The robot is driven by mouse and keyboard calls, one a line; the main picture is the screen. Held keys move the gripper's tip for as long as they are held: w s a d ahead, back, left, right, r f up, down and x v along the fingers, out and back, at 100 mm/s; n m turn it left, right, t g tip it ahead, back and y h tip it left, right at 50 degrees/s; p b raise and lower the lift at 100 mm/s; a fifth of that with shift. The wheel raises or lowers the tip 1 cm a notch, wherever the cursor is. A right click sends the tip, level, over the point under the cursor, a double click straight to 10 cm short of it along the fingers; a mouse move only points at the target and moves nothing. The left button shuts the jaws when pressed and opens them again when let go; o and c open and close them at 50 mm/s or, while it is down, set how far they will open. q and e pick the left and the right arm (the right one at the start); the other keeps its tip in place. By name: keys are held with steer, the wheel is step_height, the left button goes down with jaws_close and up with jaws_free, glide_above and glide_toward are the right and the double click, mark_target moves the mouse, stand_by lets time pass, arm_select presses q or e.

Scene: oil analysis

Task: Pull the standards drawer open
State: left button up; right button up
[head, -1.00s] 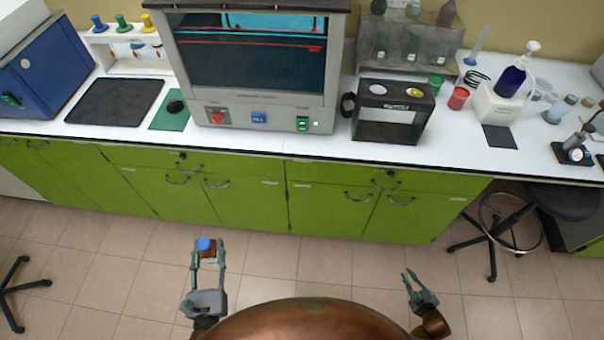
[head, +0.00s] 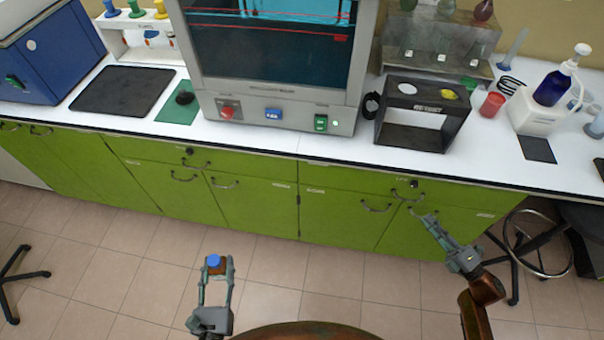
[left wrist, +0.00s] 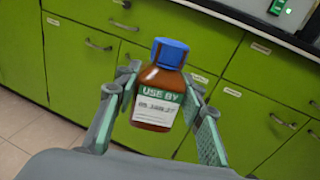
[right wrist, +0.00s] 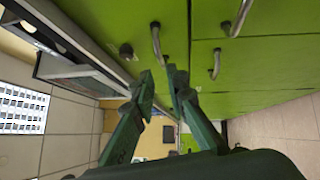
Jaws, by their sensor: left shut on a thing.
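Two shut green drawers run under the counter, a left one (head: 150,151) and a right one (head: 345,179). Their labels are too small to read, so I cannot tell which is the standards drawer. The right drawer has a curved metal handle (head: 408,196) and a dark round lock. My right gripper (head: 428,217) is open and empty, just below and in front of that handle; a handle beside the lock shows ahead of its fingertips in the right wrist view (right wrist: 156,44).
Cupboard doors with handles (head: 376,207) sit below the drawers. The counter (head: 270,140) carries an oven-like cabinet (head: 285,105), a black box stand (head: 412,120) and bottles. A stool (head: 545,235) stands at the right.

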mark_target(411, 200)
steer(key=b+x, duration=0.1)
steer(key=x, duration=0.8)
steer(key=shift+w+a, duration=0.15)
steer(key=shift+w, duration=0.05)
jaws_close()
steer(key=shift+f, duration=0.1)
